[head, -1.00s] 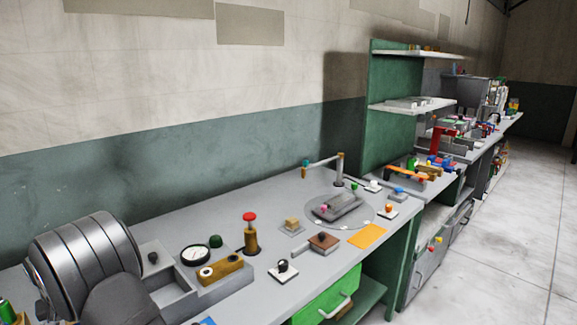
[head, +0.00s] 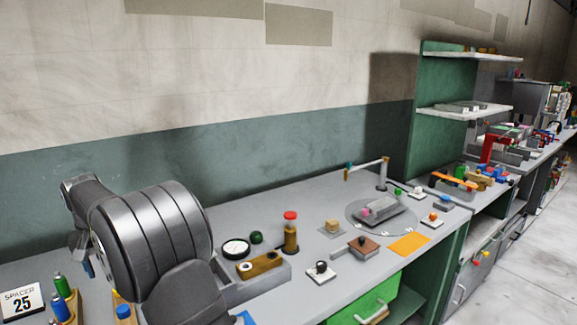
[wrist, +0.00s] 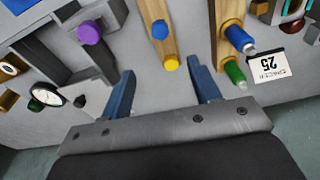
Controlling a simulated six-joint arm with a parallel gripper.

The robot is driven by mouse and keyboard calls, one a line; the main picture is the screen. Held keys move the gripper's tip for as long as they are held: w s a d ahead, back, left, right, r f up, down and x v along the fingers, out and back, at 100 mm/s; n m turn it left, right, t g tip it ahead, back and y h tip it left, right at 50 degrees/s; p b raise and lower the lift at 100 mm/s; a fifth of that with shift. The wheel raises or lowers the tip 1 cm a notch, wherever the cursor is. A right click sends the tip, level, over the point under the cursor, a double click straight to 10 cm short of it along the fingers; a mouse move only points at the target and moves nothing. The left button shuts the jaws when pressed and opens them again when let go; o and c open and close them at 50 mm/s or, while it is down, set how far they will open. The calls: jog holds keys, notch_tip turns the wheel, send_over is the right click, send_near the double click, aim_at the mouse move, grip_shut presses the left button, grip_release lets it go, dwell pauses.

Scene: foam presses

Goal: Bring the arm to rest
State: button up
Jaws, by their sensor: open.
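My gripper (wrist: 163,78) is open in the wrist view, its two blue fingers spread apart with nothing held between them. Beyond the fingertips is a wooden strip with a blue knob (wrist: 160,30) and a yellow knob (wrist: 171,63). In the head view my grey arm fills the lower left above the bench (head: 300,290). A small blue part at the arm's left may be a finger, but the gripper is mostly hidden there.
A card reading "SPACER 25" (head: 22,301) stands at the bench's left end beside green and blue cylinders. It also shows in the wrist view (wrist: 268,65). A dial gauge (head: 236,248), a red-topped post (head: 290,232) and a round plate (head: 354,222) stand to the right.

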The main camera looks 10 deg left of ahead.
jog(key=f, duration=0.5)
jog(key=w+f, duration=0.1)
jog(key=f, duration=0.4)
jog(key=a+f, duration=0.1)
jog(key=f, duration=0.5)
jog(key=shift+w+a, duration=0.1)
jog(key=shift+w, duration=0.15)
notch_tip(320, 180, up, 5)
jog(key=shift+a, duration=0.1)
jog(key=shift+r, duration=0.65)
notch_tip(320, 180, down, 6)
jog(key=shift+f, duration=0.2)
notch_tip(320, 180, up, 16)
jog(key=s+d, duration=0.1)
jog(key=shift+s+d, duration=0.15)
jog(key=shift+s, duration=0.05)
jog(key=shift+f, duration=0.15)
